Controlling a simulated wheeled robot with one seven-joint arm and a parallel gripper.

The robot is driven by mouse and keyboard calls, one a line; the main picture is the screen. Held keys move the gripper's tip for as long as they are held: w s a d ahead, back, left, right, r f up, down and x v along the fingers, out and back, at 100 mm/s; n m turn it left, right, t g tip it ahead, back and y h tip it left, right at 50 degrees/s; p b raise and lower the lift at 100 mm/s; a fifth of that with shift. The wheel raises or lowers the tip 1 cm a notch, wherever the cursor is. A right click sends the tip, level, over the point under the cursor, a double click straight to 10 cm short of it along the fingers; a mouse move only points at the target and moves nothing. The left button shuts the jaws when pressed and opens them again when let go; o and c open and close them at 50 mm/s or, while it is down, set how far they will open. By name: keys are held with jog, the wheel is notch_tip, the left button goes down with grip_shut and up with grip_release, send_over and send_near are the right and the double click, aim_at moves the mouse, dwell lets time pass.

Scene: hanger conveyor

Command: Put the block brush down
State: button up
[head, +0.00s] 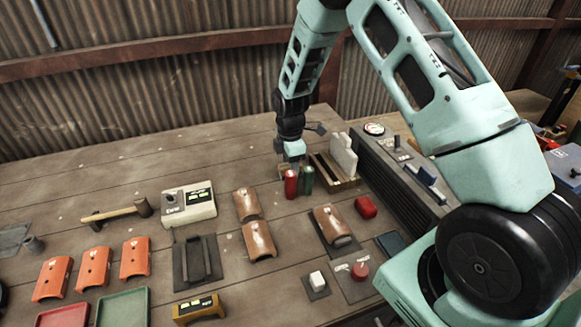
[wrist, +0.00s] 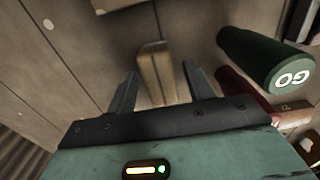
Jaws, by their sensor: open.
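A tan wooden block (wrist: 157,70), which looks like the block brush, stands on the plank table in the wrist view. My gripper (wrist: 161,78) is open, with one finger on each side of the block. A gap shows between the block and each finger. In the head view my gripper (head: 292,154) is low over the table, just behind a red cylinder and a green cylinder. I cannot make out the block in the head view.
The green cylinder (wrist: 262,58), marked GO, and the red cylinder (wrist: 232,84) stand close to my right finger. They also show in the head view, the red (head: 291,184) left of the green (head: 307,180). A wooden rack (head: 345,183) is nearby; the table is clearer at far left.

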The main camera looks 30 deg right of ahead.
notch_tip(320, 180, up, 11)
jog(key=b, duration=0.3)
jog(key=s+a+r+m, duration=0.1)
jog(key=s+a+r, duration=0.2)
jog(key=s+a, duration=0.4)
jog(key=s+a+r+m, duration=0.25)
jog(key=s+a, duration=0.25)
jog(key=a, duration=0.3)
jog(key=s+a+m, duration=0.2)
jog(key=s+a, duration=0.1)
jog(key=s, duration=0.8)
jog(key=s+a+r+m, duration=0.1)
jog(key=s+a+m, duration=0.1)
jog(key=s, duration=0.8)
jog(key=shift+s+a+y, duration=0.3)
jog(key=shift+s+a, duration=0.05)
jog(key=shift+a, duration=0.15)
jog(key=shift+r, duration=0.1)
jog(key=shift+r+m, duration=0.1)
jog(key=shift+m, duration=0.15)
